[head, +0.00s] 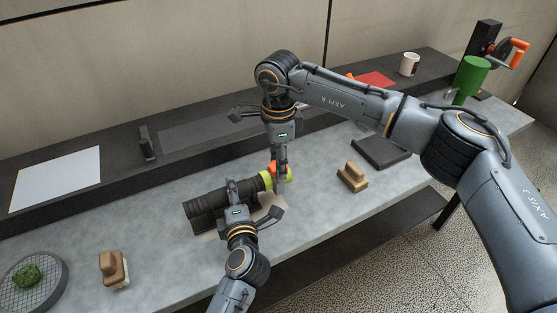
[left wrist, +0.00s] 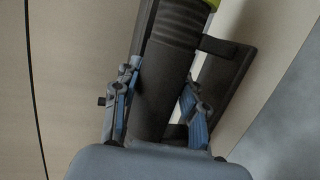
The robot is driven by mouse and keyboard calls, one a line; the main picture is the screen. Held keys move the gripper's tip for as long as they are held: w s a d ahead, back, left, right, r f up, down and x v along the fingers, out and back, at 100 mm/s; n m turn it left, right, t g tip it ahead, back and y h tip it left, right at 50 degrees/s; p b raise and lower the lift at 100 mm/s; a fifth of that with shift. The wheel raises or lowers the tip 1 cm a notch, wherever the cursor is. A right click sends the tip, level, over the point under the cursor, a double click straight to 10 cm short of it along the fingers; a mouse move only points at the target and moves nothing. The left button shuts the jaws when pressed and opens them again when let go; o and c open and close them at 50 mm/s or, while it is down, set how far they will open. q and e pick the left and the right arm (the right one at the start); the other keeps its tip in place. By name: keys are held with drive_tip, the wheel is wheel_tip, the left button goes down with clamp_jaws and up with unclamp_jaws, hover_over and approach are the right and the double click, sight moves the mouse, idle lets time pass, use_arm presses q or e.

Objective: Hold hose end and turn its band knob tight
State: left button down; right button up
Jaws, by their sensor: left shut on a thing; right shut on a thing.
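The dark ribbed hose end (head: 212,198) lies on a dark stand on the grey bench in the head view. A yellow-green band (head: 266,181) wraps its right end, with an orange knob (head: 271,168) on top, mostly hidden by my right gripper. My left gripper (head: 237,204) is shut on the hose body from the front. In the left wrist view its blue fingers lie on both sides of the hose (left wrist: 168,65), with the band (left wrist: 212,3) at the top edge. My right gripper (head: 278,174) points down from above and is shut on the knob.
A wooden-handled brush (head: 353,177) stands right of the hose, another (head: 114,268) at front left. A round sieve (head: 52,290) with green turf is at far left. A dark flat pad (head: 381,152), white mug (head: 410,64) and green cylinder (head: 471,76) are to the right.

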use_arm(q)
drive_tip(key=shift+s+f, duration=0.15)
drive_tip(key=shift+f, duration=0.25)
use_arm(e)
drive_tip(key=m, duration=0.4)
drive_tip(key=shift+m, duration=0.3)
drive_tip(key=m, duration=0.3)
drive_tip(key=shift+f+m, duration=0.1)
drive_tip(key=shift+m, duration=0.2)
drive_tip(key=m, duration=0.4)
drive_tip(key=shift+m, duration=0.3)
drive_tip(key=m, duration=0.4)
drive_tip(key=shift+m, duration=0.3)
drive_tip(key=m, duration=0.3)
drive_tip(key=shift+m, duration=0.3)
drive_tip(key=m, duration=0.9)
drive_tip(key=shift+m, duration=1.8)
